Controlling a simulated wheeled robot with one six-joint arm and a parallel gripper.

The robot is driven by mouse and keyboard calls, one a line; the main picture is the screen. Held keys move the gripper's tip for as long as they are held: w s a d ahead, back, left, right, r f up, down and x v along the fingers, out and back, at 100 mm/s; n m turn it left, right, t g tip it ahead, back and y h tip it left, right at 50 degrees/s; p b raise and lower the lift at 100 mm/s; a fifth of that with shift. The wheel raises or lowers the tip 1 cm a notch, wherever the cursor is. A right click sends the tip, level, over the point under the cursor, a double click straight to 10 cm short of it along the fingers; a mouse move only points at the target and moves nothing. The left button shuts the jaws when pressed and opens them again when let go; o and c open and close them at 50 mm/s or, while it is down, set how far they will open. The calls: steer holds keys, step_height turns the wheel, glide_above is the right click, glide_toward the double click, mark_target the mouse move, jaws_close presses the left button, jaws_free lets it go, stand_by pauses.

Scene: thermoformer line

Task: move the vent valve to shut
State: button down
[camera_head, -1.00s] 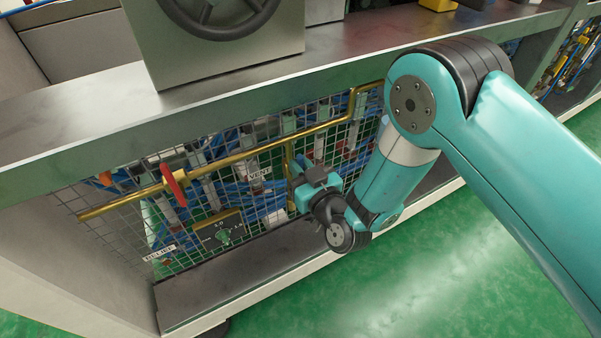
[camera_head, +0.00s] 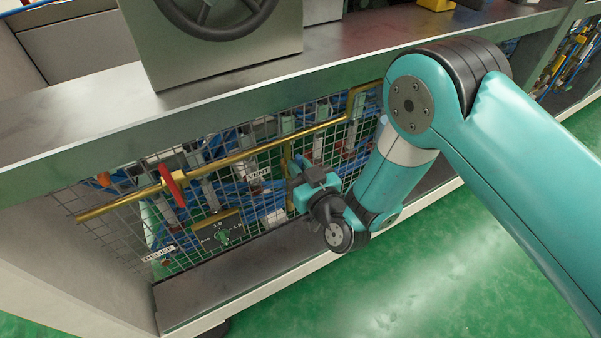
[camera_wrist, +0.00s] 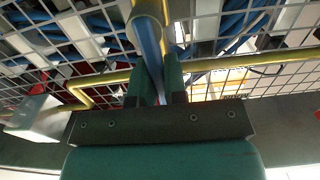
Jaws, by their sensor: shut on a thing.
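The VENT label (camera_head: 258,174) hangs on the wire mesh below a brass pipe (camera_head: 255,152). My gripper (camera_head: 298,176) is just right of that label, close against the mesh. In the wrist view my gripper (camera_wrist: 154,78) has its two teal fingers on either side of a blue lever with a pale rounded end, the vent valve handle (camera_wrist: 150,45). The fingers are shut on it.
A red lever (camera_head: 173,186) sits on the brass pipe to the left. Below it are a dark dial plate with a green knob (camera_head: 223,236) and a RELIEF label (camera_head: 159,254). The bench top (camera_head: 80,120) overhangs the mesh. Green floor (camera_head: 450,260) is open in front.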

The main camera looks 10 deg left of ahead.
stand_by(0.4)
steer(key=shift+w+d+f+m+b, duration=0.15)
steer(key=shift+f+m+b, duration=0.15)
steer(key=shift+b, duration=0.6)
steer(key=m+b, duration=0.1)
steer(key=b, duration=0.1)
steer(key=m+b, duration=0.1)
steer(key=b, duration=0.1)
steer(key=shift+w+d+r+m, duration=0.1)
steer(key=shift+w+d+m, duration=0.25)
steer(key=shift+m, duration=0.05)
steer(key=shift+r, duration=0.1)
